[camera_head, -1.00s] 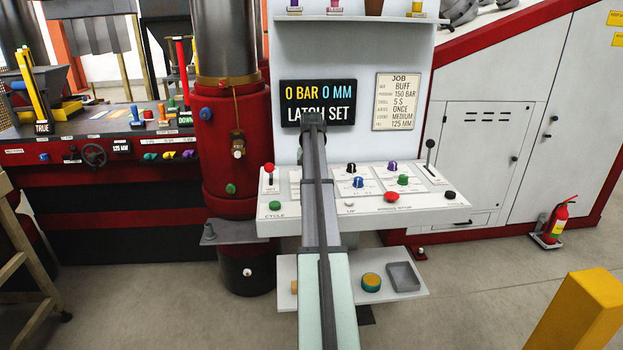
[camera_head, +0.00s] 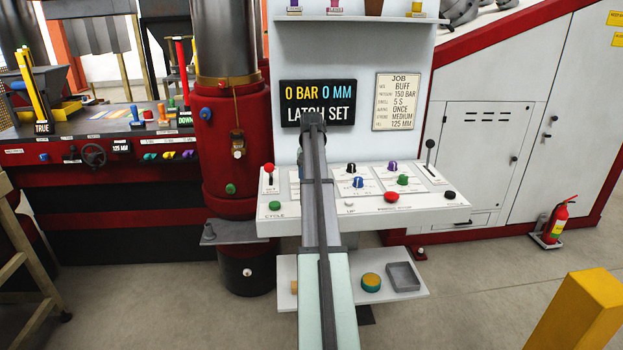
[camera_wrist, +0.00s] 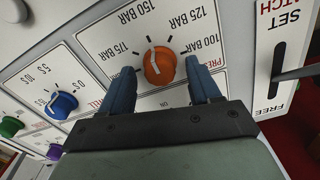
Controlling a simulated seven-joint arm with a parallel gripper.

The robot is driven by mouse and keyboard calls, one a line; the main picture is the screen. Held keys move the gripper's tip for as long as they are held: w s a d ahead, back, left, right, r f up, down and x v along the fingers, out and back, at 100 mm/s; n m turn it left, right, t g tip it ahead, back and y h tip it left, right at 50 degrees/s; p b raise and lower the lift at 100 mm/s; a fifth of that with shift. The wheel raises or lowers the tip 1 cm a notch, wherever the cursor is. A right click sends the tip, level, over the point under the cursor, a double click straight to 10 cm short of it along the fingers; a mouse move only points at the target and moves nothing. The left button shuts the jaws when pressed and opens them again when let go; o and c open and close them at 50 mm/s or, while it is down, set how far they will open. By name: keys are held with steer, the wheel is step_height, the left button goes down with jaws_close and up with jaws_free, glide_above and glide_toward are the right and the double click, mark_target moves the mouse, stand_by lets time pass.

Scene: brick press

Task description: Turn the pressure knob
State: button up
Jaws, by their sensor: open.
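The pressure knob (camera_wrist: 160,68) is orange and round, on a white panel with a printed scale running from 100 to 175 BAR. A pale mark shows on its face, but I cannot tell exactly which value it points at. My gripper (camera_wrist: 159,66) is open, with one blue finger on each side of the knob. I cannot tell whether the fingers touch it. In the head view my arm hides the knob and most of my gripper. The display (camera_head: 318,103) reads 0 BAR 0 MM, LATCH SET. The job card (camera_head: 397,101) lists 150 BAR.
A blue knob (camera_wrist: 61,104) and a green knob (camera_wrist: 11,127) sit left of the pressure knob in the wrist view. A latch lever slot (camera_wrist: 277,66) is at right. On the console are a red-knobbed lever (camera_head: 268,170) and a red button (camera_head: 391,197).

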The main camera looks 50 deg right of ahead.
steer(key=shift+r, duration=0.1)
step_height(320, 180, up, 14)
steer(key=shift+f, duration=0.2)
stand_by(0.5)
steer(key=shift+w, duration=0.1)
stand_by(0.4)
